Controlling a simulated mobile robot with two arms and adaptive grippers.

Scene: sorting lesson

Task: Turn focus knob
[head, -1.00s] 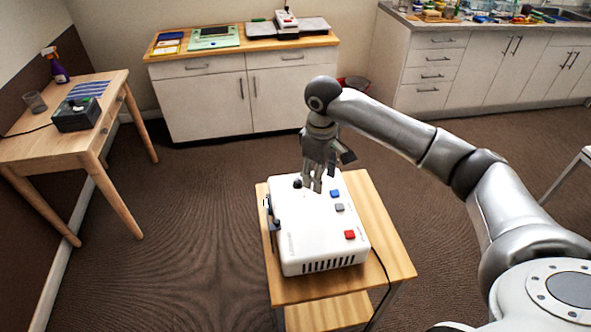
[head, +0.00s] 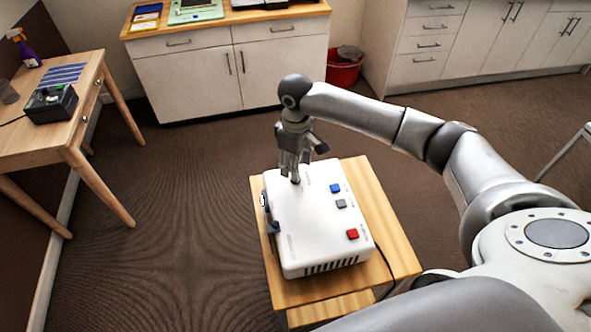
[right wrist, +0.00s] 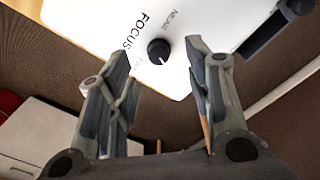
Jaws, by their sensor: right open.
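A white projector (head: 315,225) sits on a small wooden table, with a blue, a grey and a red button on top. The black focus knob (right wrist: 158,50) shows in the right wrist view beside the printed word FOCUS, with a white mark on it. In the head view my gripper hides the knob. My right gripper (head: 294,178) points down over the far left corner of the projector. In the right wrist view its open fingers (right wrist: 160,62) stand on either side of the knob in the picture. I cannot tell how far above it they are. My left gripper is out of view.
The small wooden table (head: 385,215) has bare top to the right of the projector. A wooden desk (head: 85,105) with a black box (head: 50,103) stands at left. White cabinets (head: 190,80) and a red bin (head: 343,72) stand at the back. The carpet between is clear.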

